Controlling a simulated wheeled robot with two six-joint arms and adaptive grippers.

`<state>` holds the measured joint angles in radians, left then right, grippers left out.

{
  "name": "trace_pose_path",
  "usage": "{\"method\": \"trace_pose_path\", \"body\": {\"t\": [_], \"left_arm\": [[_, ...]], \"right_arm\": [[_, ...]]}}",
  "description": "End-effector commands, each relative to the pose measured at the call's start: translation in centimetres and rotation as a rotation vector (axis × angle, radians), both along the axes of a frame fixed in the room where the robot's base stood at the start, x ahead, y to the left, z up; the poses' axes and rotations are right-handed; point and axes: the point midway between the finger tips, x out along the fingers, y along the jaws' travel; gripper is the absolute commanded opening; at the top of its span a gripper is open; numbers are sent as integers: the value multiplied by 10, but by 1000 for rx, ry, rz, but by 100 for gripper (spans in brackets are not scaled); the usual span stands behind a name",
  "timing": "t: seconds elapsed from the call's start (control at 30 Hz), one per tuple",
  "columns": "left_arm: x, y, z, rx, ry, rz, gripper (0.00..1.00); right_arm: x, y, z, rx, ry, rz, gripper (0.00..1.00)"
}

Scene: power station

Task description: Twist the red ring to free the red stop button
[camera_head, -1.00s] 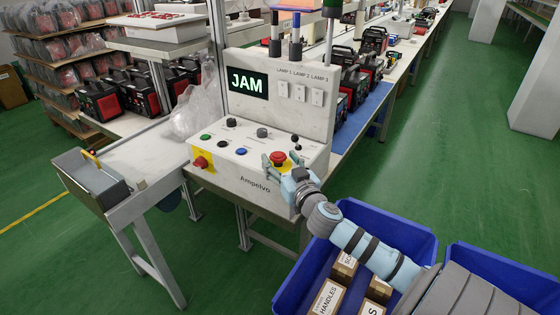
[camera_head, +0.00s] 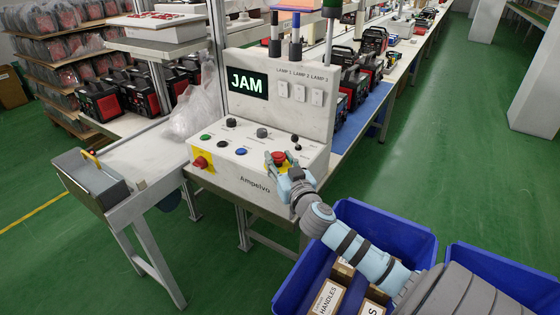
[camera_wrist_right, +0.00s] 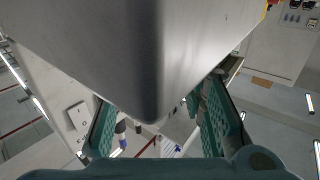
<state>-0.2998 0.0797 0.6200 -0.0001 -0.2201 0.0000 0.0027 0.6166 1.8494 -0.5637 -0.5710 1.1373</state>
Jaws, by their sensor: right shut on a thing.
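The red stop button (camera_head: 279,156) sits on a yellow plate at the right end of the sloped control panel (camera_head: 258,182). My right gripper (camera_head: 279,160) has its fingers on either side of the button's red head and is shut on it. The ring cannot be told apart from the head at this size. In the right wrist view the green fingers (camera_wrist_right: 155,125) show with a large smooth grey surface in front; the button cannot be made out there. My left gripper is not in view.
A second red knob (camera_head: 201,162) on yellow is at the panel's left end. Black, green and blue controls lie between. The screen (camera_head: 247,82) reads JAM. A blue bin (camera_head: 400,222) with boxes stands below my right arm.

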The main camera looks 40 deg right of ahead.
Motion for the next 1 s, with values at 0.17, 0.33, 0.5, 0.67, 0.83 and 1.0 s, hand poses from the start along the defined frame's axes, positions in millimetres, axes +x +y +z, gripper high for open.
{"method": "trace_pose_path", "body": {"t": [0.17,0.33,0.5,0.67,0.83,1.0], "left_arm": [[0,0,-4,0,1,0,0],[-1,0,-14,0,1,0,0],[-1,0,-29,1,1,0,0],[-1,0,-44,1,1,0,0],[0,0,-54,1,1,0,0],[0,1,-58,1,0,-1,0]], "right_arm": [[1,2,-1,6,-2,-100,10],[2,4,-3,7,-3,-227,10],[4,6,-4,4,-3,-354,10],[5,7,-4,4,-3,-454,10],[5,8,-3,2,0,-527,10],[6,7,-1,1,0,-563,10]]}}
